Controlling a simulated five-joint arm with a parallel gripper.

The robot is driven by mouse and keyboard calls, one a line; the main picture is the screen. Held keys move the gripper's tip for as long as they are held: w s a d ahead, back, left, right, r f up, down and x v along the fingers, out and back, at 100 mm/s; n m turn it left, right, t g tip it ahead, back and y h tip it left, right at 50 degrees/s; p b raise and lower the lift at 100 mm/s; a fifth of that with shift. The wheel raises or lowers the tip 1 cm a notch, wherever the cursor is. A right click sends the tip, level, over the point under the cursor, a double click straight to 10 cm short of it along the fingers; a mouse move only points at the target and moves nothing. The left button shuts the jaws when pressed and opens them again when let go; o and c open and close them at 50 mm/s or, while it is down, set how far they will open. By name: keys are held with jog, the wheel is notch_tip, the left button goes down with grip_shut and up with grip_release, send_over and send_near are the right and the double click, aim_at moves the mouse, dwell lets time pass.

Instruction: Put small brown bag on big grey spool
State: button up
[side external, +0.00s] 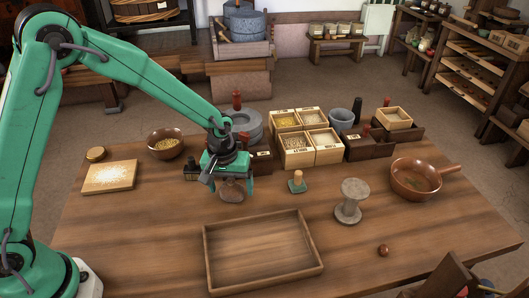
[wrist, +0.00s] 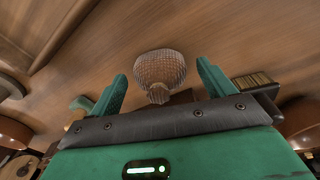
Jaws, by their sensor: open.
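The small brown bag (side external: 232,192) is under my gripper (side external: 233,188), between its two fingers in the side view. In the wrist view the bag (wrist: 160,68) is a pale brown, woven-looking bundle with a gathered neck. There it lies ahead of and between the green fingers of my gripper (wrist: 164,82), with gaps on both sides. My gripper is open and holds nothing. The big grey spool (side external: 350,201) stands upright on the table to the right, apart from the gripper, with its flat top clear.
An empty wooden tray (side external: 262,252) lies in front of the gripper. A small green stamp-like object (side external: 297,183) stands between bag and spool. Grain boxes (side external: 296,150) and a grey millstone (side external: 240,122) stand behind. A brown pan (side external: 418,178) is right of the spool.

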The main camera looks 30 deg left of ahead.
aim_at(227, 187)
notch_tip(227, 187, up, 12)
jog(key=shift+s, duration=0.45)
jog(key=shift+a, duration=0.1)
dwell(0.6)
jog(key=s+a+r+m+t, duration=0.1)
jog(key=s+a+r, duration=0.2)
jog(key=s, duration=0.4)
jog(key=s+a+r+m+t, duration=0.2)
jog(key=s+a+r, duration=0.2)
jog(key=s, duration=0.2)
jog(key=s+a+r+m+t, duration=0.1)
jog(key=s+a+r+m, duration=0.1)
jog(key=s, duration=0.5)
jog(key=shift+s+a+r+t, duration=0.3)
jog(key=shift+a+r, duration=0.55)
jog(key=o, duration=0.3)
jog(key=shift+o, duration=0.2)
jog(key=shift+w, duration=0.1)
